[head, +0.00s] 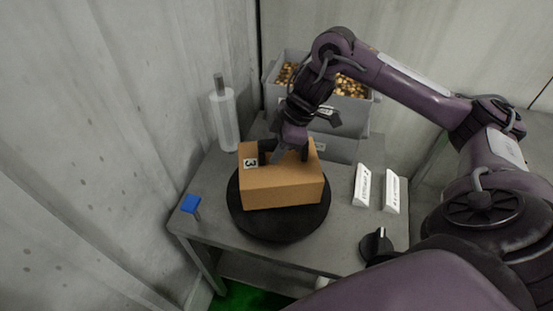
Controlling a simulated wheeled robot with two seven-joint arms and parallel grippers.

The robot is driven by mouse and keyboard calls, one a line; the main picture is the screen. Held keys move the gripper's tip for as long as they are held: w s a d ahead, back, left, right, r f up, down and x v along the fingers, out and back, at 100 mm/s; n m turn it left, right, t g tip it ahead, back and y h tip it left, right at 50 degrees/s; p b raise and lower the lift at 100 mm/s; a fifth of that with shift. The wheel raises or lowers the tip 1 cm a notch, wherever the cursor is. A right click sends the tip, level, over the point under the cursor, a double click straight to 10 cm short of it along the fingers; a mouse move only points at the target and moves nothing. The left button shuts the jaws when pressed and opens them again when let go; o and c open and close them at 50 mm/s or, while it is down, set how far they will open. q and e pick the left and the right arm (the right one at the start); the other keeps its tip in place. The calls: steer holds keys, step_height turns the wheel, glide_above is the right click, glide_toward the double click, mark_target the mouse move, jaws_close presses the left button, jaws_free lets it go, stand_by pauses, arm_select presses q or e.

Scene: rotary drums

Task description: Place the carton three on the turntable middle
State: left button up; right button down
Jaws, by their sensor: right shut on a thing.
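The carton three (283,194) is a brown box with a white "3" label on its upper left. It is over the middle of the black round turntable (253,229); whether its base touches the disc I cannot tell. My right gripper (284,153) comes down from above and is shut on the carton near its top back edge. The fingertips are partly hidden by the gripper itself and the carton. My left gripper is not in view.
The turntable sits on a grey table (339,244). A grey bin (352,117) of small brown pieces stands behind. A white roll (224,119), a blue-topped piece (191,204), two white signs (362,185) and a black knob (376,244) surround the disc. A wall is close at left.

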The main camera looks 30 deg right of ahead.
steer(key=shift+f+b, duration=0.4)
steer(key=shift+f, duration=1.1)
steer(key=c, duration=1.6)
jaws_free()
steer(key=shift+f, duration=0.2)
steer(key=shift+c, duration=0.2)
steer(key=o, duration=0.4)
steer(key=shift+o, duration=0.2)
steer(key=shift+r, duration=0.1)
steer(key=p+v, duration=0.4)
steer(key=v, duration=0.8)
steer(key=shift+s+r, duration=0.1)
steer(key=shift+s, duration=0.05)
